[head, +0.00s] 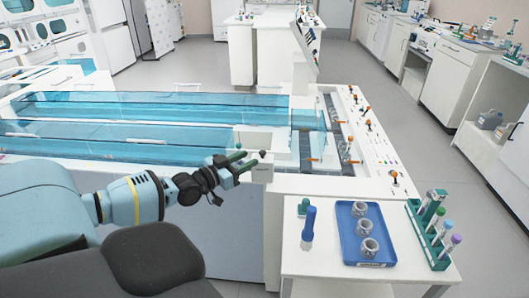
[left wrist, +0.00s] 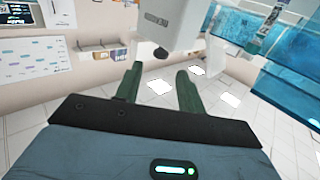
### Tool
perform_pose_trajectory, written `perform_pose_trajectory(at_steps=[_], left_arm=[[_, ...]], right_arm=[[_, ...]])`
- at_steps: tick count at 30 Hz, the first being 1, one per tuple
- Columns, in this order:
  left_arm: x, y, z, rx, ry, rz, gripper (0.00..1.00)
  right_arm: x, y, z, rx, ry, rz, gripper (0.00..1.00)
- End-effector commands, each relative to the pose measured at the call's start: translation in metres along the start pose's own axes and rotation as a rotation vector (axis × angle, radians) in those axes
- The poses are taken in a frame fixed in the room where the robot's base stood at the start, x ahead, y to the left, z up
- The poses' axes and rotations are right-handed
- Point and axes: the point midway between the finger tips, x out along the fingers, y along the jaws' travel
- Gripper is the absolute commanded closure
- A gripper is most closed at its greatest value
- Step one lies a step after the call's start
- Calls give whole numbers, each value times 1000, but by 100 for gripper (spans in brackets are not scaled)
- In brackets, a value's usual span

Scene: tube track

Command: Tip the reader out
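A small white box with a dark label, which looks like the reader (head: 261,170), sits at the near corner of the track bench. A small black knob (head: 262,153) shows at it. In the left wrist view the white box (left wrist: 178,22) is ahead at the top, with the black knob (left wrist: 160,53) below it. My left gripper (head: 242,161) is just left of the box. Its two green fingers are apart with nothing between them, and the knob lies beyond the gap between their tips (left wrist: 158,75). My right gripper is not in view.
Blue transparent covers (head: 130,105) run along the bench (head: 320,186). Open floor lies to the right.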

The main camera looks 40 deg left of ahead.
Motion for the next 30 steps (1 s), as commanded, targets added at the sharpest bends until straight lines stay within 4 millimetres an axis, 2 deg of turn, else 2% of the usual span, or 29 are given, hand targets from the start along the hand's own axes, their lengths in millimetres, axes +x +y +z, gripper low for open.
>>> perform_pose_trajectory(at_steps=[18,30], left_arm=[[56,0,2,-1,-1,0,61],[71,0,1,1,-1,0,61]], right_arm=[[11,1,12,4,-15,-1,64],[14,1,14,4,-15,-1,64]])
